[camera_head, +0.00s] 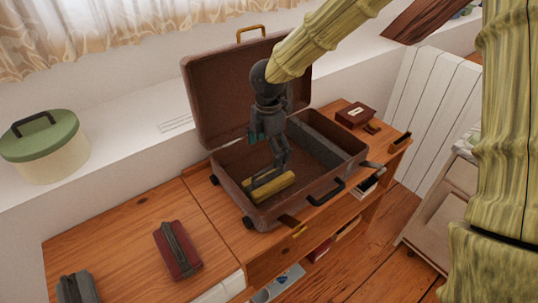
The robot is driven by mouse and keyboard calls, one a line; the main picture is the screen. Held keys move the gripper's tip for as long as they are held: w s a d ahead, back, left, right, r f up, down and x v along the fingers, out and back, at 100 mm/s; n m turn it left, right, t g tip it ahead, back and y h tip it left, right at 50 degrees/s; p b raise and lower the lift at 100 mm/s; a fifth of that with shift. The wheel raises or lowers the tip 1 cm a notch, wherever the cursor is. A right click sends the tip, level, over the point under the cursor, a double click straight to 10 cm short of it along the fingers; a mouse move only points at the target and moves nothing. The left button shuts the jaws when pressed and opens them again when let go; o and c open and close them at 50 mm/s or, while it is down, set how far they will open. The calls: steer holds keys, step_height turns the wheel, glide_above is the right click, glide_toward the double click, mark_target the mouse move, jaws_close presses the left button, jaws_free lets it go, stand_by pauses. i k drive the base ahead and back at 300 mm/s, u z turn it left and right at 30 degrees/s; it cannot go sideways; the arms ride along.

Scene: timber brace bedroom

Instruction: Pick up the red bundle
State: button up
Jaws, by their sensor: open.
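The red bundle (170,245) is dark red with a grey strap along it. It lies on the wooden desk to the left of the open brown suitcase (337,178). My gripper (268,176) is inside the suitcase, well up and right of the red bundle in the picture. Its fingers are open and point down at a yellow bundle (279,189) on the suitcase floor. Whether the fingers touch the yellow bundle is hard to tell.
A grey bundle (77,287) lies at the desk's lower left. A pot with a green lid (43,137) stands on the white ledge behind. The suitcase lid (215,100) stands open. A small dark red box (355,115) sits right of the suitcase. Desk around the red bundle is clear.

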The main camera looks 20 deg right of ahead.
mark_target(179, 254)
steer(key=u, duration=2.35)
steer(key=k, duration=1.4)
steer(key=z, duration=0.05)
